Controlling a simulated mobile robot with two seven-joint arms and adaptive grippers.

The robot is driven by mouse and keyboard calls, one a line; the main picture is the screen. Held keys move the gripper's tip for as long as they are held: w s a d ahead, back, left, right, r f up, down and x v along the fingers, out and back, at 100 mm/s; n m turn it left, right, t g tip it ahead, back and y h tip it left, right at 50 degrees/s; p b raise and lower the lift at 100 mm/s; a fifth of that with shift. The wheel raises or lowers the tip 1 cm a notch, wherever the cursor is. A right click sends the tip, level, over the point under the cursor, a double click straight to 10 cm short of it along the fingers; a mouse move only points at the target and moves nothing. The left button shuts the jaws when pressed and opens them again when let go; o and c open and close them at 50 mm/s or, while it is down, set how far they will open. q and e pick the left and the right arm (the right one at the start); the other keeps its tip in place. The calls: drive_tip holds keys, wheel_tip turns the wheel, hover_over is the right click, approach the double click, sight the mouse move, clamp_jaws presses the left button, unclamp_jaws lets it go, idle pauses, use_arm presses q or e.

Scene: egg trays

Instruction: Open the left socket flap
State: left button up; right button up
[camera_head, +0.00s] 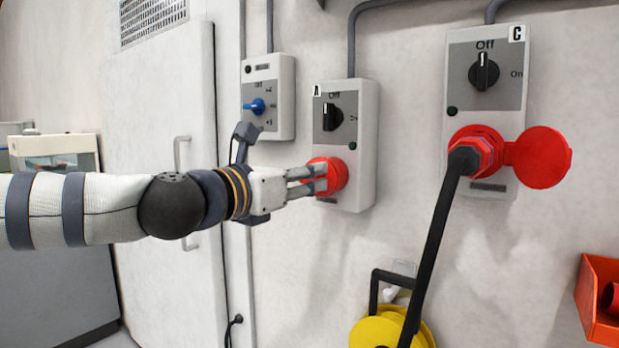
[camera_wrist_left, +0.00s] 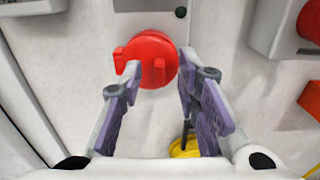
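The left socket, on the switch box marked A (camera_head: 367,150), has a round red flap (camera_head: 340,172) that looks closed. My right gripper is not in view.
Box C (camera_head: 513,110) on the right has its red flap (camera_head: 543,157) swung open and a plug with a black cable (camera_head: 436,235) in it. A small box with a blue knob (camera_head: 284,95) is left. A yellow reel (camera_head: 365,332) and an orange bin (camera_head: 590,310) are lower.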

use_arm(q)
drive_tip(key=shift+x, duration=1.1)
clamp_jaws()
